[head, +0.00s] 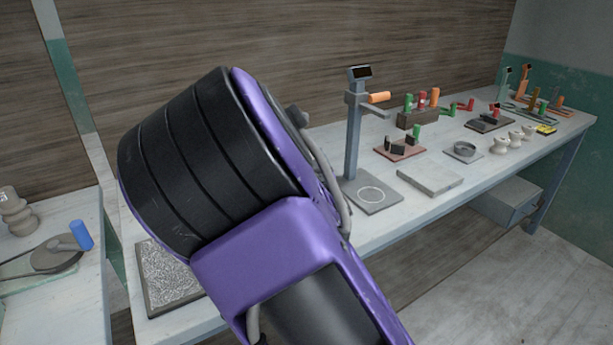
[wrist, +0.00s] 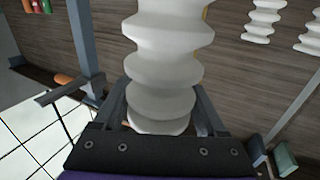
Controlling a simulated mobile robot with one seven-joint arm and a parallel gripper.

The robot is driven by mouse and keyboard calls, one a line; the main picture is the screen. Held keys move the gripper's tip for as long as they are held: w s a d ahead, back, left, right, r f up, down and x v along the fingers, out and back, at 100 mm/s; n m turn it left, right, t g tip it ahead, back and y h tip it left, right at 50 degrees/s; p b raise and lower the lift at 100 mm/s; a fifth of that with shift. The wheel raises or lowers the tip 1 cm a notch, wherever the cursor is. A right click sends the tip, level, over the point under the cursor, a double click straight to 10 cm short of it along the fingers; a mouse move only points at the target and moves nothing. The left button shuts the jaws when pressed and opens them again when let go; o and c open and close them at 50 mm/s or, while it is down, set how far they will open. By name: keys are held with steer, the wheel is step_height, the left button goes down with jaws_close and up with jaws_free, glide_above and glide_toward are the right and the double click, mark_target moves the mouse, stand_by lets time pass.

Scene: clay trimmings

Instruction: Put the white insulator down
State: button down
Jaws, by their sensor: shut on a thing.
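The white insulator (wrist: 168,60), a ribbed pale body, fills the middle of the wrist view. My gripper (wrist: 160,112) is shut on it, with a grey finger on each side of its lower end. The insulator's top runs out of the wrist view. In the head view my purple and black arm covers the middle, and my gripper and the held insulator are hidden there.
A grey stand with a display (head: 354,135) rises from the long bench. A flat grey slab (head: 430,178), a red-brown base with dark blocks (head: 400,150) and a round fixture (head: 464,150) lie right of it. A speckled tray (head: 170,275) is at the near end. Another bench (head: 60,310) stands left.

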steer(key=shift+f+b, duration=0.4)
steer(key=shift+f, duration=1.6)
jaws_free()
steer(key=shift+f, duration=0.1)
steer(key=shift+s+r, duration=0.1)
steer(key=shift+r, duration=0.1)
steer(key=s+d+p, duration=0.2)
steer(key=s+p, duration=0.1)
steer(key=s, duration=0.8)
steer(key=shift+s+d, duration=0.2)
steer(key=shift+s, duration=0.1)
